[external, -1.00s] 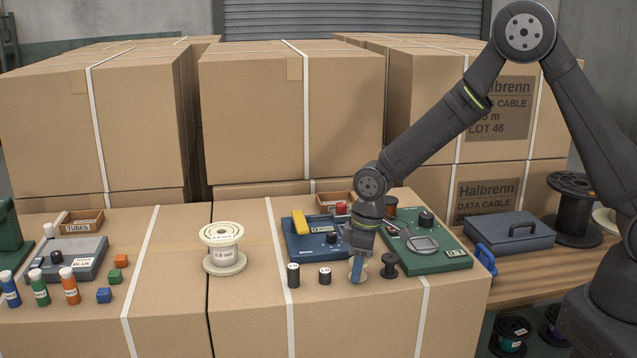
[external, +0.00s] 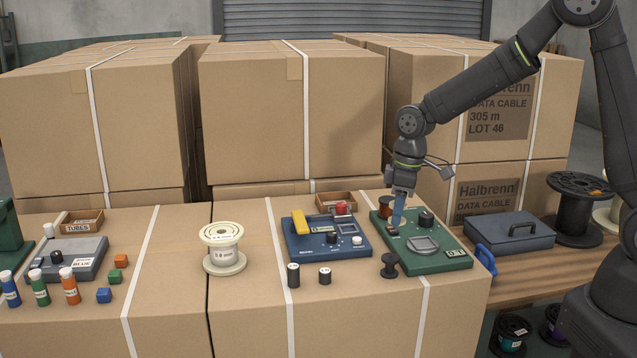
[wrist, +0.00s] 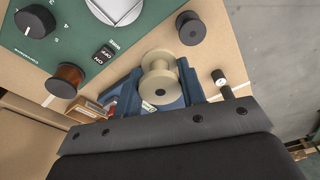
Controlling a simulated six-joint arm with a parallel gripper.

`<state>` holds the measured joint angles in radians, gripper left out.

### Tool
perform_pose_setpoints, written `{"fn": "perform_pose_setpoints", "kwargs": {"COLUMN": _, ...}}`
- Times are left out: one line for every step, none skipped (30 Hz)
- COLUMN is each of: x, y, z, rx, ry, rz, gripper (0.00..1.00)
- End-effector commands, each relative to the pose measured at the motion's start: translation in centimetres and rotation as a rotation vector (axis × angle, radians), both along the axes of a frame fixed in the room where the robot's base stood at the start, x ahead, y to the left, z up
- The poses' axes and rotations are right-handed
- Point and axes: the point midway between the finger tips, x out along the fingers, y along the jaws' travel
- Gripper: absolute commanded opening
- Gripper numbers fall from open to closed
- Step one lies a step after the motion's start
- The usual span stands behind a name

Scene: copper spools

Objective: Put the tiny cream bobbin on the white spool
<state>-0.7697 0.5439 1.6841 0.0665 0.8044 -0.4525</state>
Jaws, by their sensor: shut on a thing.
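The tiny cream bobbin (wrist: 158,70) is between the blue fingers of my gripper (wrist: 160,88) in the wrist view. My gripper (external: 398,212) is shut on it. In the external view the bobbin (external: 393,232) shows partly below the fingers, in front of the green meter. The exact gap between it and the meter is unclear. The white spool (external: 224,253) stands upright on the carton at left centre, well to the left of my gripper. Its label faces front and its top flange looks clear.
A green meter (external: 447,263) and a blue meter (external: 310,247) lie on the carton. A copper reel (wrist: 67,79) and a black bobbin (external: 390,265) are near my gripper. Tall cartons (external: 290,110) stand behind.

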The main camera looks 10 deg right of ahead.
Motion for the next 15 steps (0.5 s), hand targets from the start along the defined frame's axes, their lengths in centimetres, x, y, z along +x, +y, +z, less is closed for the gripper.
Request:
{"fn": "perform_pose_setpoints", "kwargs": {"x": 0.4, "y": 0.3, "z": 0.3, "rx": 0.002, "ry": -0.002, "rz": 0.0, "gripper": 0.15}}
{"fn": "perform_pose_setpoints", "kwargs": {"x": 0.7, "y": 0.7, "z": 0.4, "rx": 0.003, "ry": -0.001, "rz": 0.001, "gripper": 0.15}}
{"fn": "perform_pose_setpoints", "kwargs": {"x": 1.1, "y": 1.3, "z": 0.6, "rx": 0.002, "ry": -0.001, "rz": 0.002, "gripper": 0.15}}
{"fn": "perform_pose_setpoints", "kwargs": {"x": 1.5, "y": 1.8, "z": 0.8, "rx": 0.003, "ry": 0.0, "rz": 0.002, "gripper": 0.15}}
{"fn": "perform_pose_setpoints", "kwargs": {"x": 1.9, "y": 2.5, "z": 1.0, "rx": 0.003, "ry": -0.001, "rz": 0.003, "gripper": 0.15}}
{"fn": "perform_pose_setpoints", "kwargs": {"x": 2.5, "y": 3.6, "z": 1.3, "rx": 0.004, "ry": -0.001, "rz": 0.003, "gripper": 0.15}}
{"fn": "perform_pose_setpoints", "kwargs": {"x": 3.0, "y": 4.4, "z": 1.6, "rx": 0.003, "ry": 0.0, "rz": 0.003, "gripper": 0.15}}
{"fn": "perform_pose_setpoints", "kwargs": {"x": 3.4, "y": 5.3, "z": 1.8, "rx": 0.004, "ry": 0.0, "rz": 0.004, "gripper": 0.15}}
{"fn": "perform_pose_setpoints", "kwargs": {"x": 4.0, "y": 6.5, "z": 2.2, "rx": 0.004, "ry": 0.0, "rz": 0.005, "gripper": 0.15}}
{"fn": "perform_pose_setpoints", "kwargs": {"x": 4.4, "y": 7.4, "z": 2.5, "rx": 0.005, "ry": 0.001, "rz": 0.005, "gripper": 0.15}}
{"fn": "perform_pose_setpoints", "kwargs": {"x": 4.9, "y": 8.2, "z": 2.7, "rx": 0.005, "ry": 0.001, "rz": 0.005, "gripper": 0.15}}
{"fn": "perform_pose_setpoints", "kwargs": {"x": 5.4, "y": 9.4, "z": 3.1, "rx": 0.005, "ry": 0.001, "rz": 0.005, "gripper": 0.15}}
{"fn": "perform_pose_setpoints", "kwargs": {"x": 5.8, "y": 10.2, "z": 3.4, "rx": 0.005, "ry": 0.001, "rz": 0.006, "gripper": 0.15}}
{"fn": "perform_pose_setpoints", "kwargs": {"x": 6.1, "y": 11.1, "z": 3.7, "rx": 0.005, "ry": 0.001, "rz": 0.006, "gripper": 0.15}}
{"fn": "perform_pose_setpoints", "kwargs": {"x": 6.5, "y": 12.2, "z": 4.1, "rx": 0.005, "ry": 0.002, "rz": 0.005, "gripper": 0.15}}
